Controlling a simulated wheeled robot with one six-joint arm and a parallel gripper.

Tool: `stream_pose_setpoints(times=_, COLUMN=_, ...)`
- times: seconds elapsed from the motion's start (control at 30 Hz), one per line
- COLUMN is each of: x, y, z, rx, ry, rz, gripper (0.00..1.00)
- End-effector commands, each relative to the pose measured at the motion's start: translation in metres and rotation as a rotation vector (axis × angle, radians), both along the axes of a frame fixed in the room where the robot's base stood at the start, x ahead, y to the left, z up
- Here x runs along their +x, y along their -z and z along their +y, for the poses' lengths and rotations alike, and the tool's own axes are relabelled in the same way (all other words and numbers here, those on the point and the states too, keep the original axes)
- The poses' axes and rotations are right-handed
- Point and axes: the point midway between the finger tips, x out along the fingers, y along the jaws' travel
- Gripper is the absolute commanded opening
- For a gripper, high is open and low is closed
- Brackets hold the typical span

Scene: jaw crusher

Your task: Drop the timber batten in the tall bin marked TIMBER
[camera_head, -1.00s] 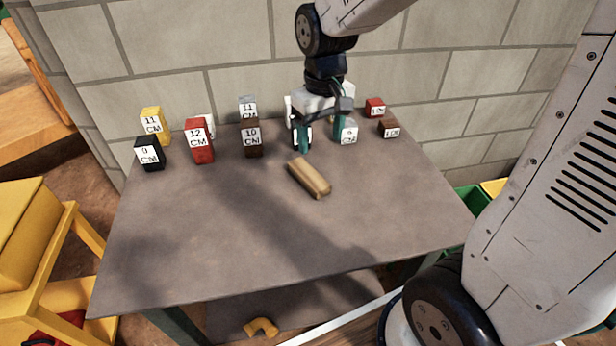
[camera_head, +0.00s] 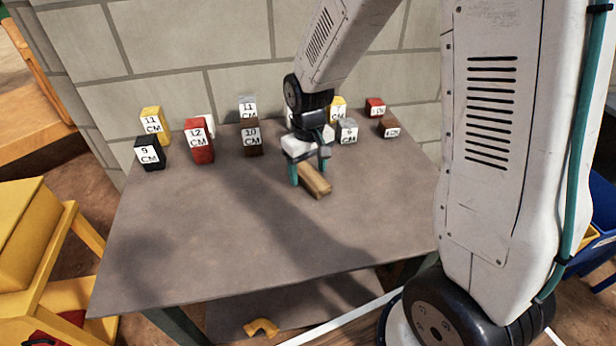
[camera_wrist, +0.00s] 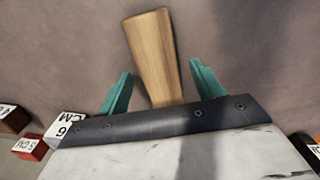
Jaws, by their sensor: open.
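The timber batten (camera_head: 316,183) is a short tan wooden block lying on the grey table. My gripper (camera_head: 309,182) is over its far end, with its teal fingers pointing down. In the wrist view the batten (camera_wrist: 154,52) runs between the two open fingers of my gripper (camera_wrist: 160,88), with a gap on each side. Its near end is hidden behind the gripper body. No bin with a TIMBER mark can be made out.
Several labelled blocks stand along the back of the table (camera_head: 230,230), among them a red one (camera_head: 199,141) and a black one (camera_head: 150,153). A block wall is behind. Yellow furniture (camera_head: 40,240) stands left; a blue container (camera_head: 597,240) shows at right. The table's front is clear.

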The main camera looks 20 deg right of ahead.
Motion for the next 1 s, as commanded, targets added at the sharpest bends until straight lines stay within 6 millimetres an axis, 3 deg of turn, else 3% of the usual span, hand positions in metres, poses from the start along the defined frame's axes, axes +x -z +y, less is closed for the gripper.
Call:
stream_pose_setpoints(times=0.27, x=0.0, y=0.003, z=0.0, rx=0.0, ry=0.0, rz=-0.001, gripper=0.66)
stream_pose_setpoints(times=0.43, x=0.0, y=0.003, z=0.0, rx=0.0, ry=0.001, rz=-0.001, gripper=0.19)
stream_pose_setpoints(times=0.47, x=0.0, y=0.003, z=0.0, rx=0.0, ry=0.0, rz=-0.001, gripper=0.17)
stream_pose_setpoints(times=0.77, x=0.0, y=0.001, z=0.0, rx=0.0, ry=0.0, rz=-0.001, gripper=0.13)
stream_pose_setpoints(times=1.0, x=0.001, y=-0.021, z=0.0, rx=0.0, ry=0.0, rz=-0.005, gripper=0.13)
